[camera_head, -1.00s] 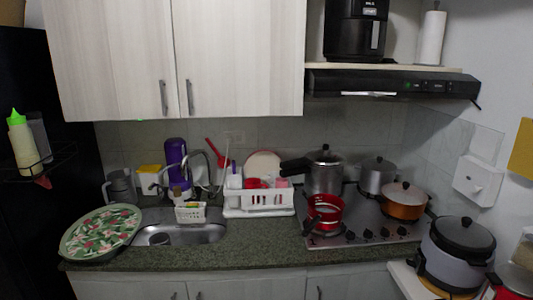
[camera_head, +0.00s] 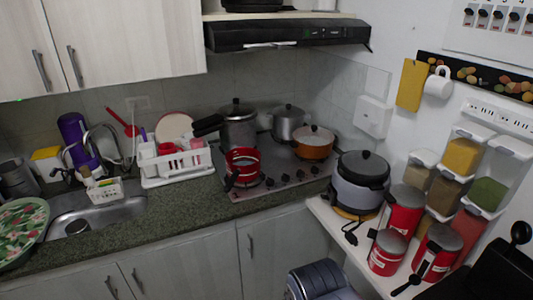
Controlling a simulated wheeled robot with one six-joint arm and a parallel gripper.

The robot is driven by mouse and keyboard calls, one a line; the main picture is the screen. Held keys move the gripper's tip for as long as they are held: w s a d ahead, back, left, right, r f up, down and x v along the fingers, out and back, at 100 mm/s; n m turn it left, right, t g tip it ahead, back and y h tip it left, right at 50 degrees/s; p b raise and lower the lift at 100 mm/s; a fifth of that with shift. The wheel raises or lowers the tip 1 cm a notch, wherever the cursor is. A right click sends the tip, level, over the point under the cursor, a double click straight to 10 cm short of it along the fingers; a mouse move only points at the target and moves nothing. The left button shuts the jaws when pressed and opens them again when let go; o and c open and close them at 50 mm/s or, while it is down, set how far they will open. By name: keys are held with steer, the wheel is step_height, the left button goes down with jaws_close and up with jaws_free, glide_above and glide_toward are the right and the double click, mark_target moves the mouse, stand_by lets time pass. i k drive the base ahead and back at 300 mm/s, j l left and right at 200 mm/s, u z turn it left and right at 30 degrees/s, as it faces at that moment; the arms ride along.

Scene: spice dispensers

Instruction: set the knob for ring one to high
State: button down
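The stove (camera_head: 240,192) is a steel cooktop set into the counter in the middle of the view. A row of small dark knobs (camera_head: 285,178) runs along its front edge. Their settings are too small to read, and no label shows which belongs to ring one. A red pot (camera_head: 243,165) stands at the front left of the cooktop, close to the left end of the knob row. A pressure cooker (camera_head: 238,128), a steel pot (camera_head: 288,122) and an orange-brown pan (camera_head: 315,142) stand behind the knobs. My gripper is not in view.
A range hood (camera_head: 285,34) hangs above the stove. A white dish rack (camera_head: 176,166) and the sink (camera_head: 95,215) lie left. A rice cooker (camera_head: 360,182) and red canisters (camera_head: 405,210) stand on a white shelf at right. A ribbed grey container (camera_head: 320,280) stands below the counter.

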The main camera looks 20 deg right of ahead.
mark_target(269, 182)
steer(key=i+l, duration=0.15)
steer(key=i, duration=0.35)
steer(key=i+l, duration=0.15)
steer(key=i, duration=0.4)
steer(key=u, duration=0.05)
